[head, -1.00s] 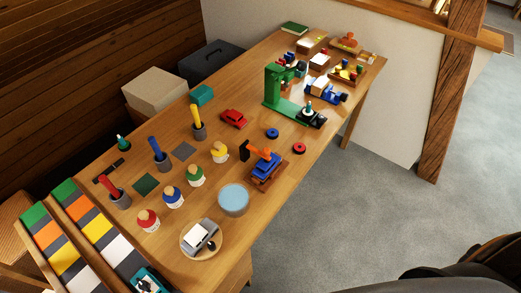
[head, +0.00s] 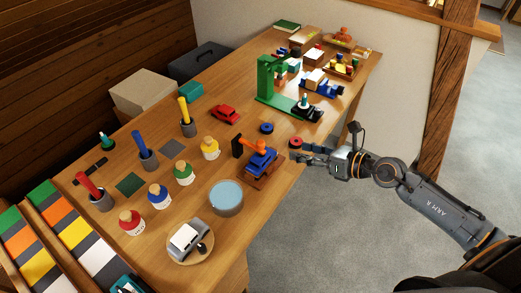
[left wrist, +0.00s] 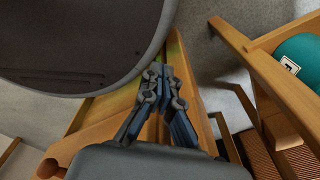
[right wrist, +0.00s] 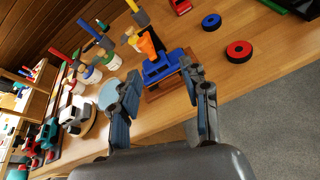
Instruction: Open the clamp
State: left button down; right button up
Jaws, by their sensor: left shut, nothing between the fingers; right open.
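The clamp (head: 260,160) looks like a blue body with an orange lever and a dark pad, on a wooden base at the table's front edge. It also shows in the right wrist view (right wrist: 162,66), ahead of and between the fingers. My right gripper (head: 295,150) is open and empty, just right of the clamp and apart from it; its two fingers show spread in the right wrist view (right wrist: 160,74). My left gripper (left wrist: 162,74) is shut and empty in the left wrist view. It is outside the head view.
A red ring (head: 296,142) and a blue ring (head: 267,128) lie behind the clamp. A pale blue round tin (head: 227,197) stands to its left, near several capped bottles. A green press (head: 268,80) stands farther back. Floor is free right of the table.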

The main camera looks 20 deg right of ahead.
aim_at(264, 144)
jog(key=w+a+f+n, duration=0.1)
jog(key=w+a, duration=0.2)
jog(key=w+a+f+n+p, duration=0.1)
jog(key=w+a, duration=0.2)
jog(key=w+a+f+n, duration=0.1)
jog(key=w+a, duration=0.2)
jog(key=shift+a+g, duration=0.3)
jog(key=shift+a, duration=0.05)
jog(key=shift+c, duration=0.2)
grip_shut()
